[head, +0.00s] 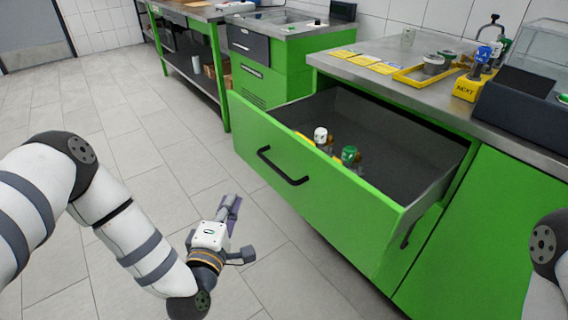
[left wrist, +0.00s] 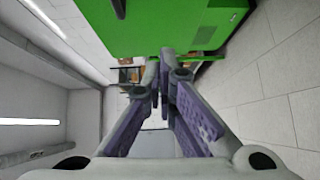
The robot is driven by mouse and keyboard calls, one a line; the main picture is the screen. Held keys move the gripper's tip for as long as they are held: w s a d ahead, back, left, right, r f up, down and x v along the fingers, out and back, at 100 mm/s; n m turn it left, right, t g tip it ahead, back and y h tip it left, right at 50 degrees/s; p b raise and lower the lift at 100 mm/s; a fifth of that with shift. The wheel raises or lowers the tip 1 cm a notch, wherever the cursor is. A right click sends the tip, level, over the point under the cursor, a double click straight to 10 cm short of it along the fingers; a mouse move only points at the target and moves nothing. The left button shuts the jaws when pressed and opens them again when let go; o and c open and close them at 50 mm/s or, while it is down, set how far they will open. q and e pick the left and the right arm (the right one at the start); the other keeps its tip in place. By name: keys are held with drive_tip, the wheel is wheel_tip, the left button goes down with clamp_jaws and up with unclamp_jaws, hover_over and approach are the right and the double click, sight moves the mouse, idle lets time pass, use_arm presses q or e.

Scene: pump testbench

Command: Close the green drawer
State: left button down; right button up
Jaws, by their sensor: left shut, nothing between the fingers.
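The green drawer (head: 318,202) stands pulled far out of the green cabinet in the head view. Its front carries a black bar handle (head: 282,166). Inside the dark drawer are a white-capped item (head: 320,135) and a green-capped item (head: 349,154), with something yellow beside them. My left gripper (head: 231,204) is shut and empty, in front of the drawer front and lower left of the handle, apart from it. The left wrist view also shows its closed fingers (left wrist: 163,75), with a green surface beyond. My right gripper is out of view.
A steel worktop (head: 388,52) above the drawer holds a yellow tray (head: 425,75), yellow cards and a dark device (head: 530,105). Another green bench (head: 268,68) stands behind. Tiled floor (head: 130,150) is clear to the left.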

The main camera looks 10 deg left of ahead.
use_arm(q)
drive_tip(key=w+d+r+b, duration=0.1)
drive_tip(key=w, duration=1.2)
drive_tip(key=shift+w+n, duration=0.3)
drive_tip(key=shift+w, duration=0.05)
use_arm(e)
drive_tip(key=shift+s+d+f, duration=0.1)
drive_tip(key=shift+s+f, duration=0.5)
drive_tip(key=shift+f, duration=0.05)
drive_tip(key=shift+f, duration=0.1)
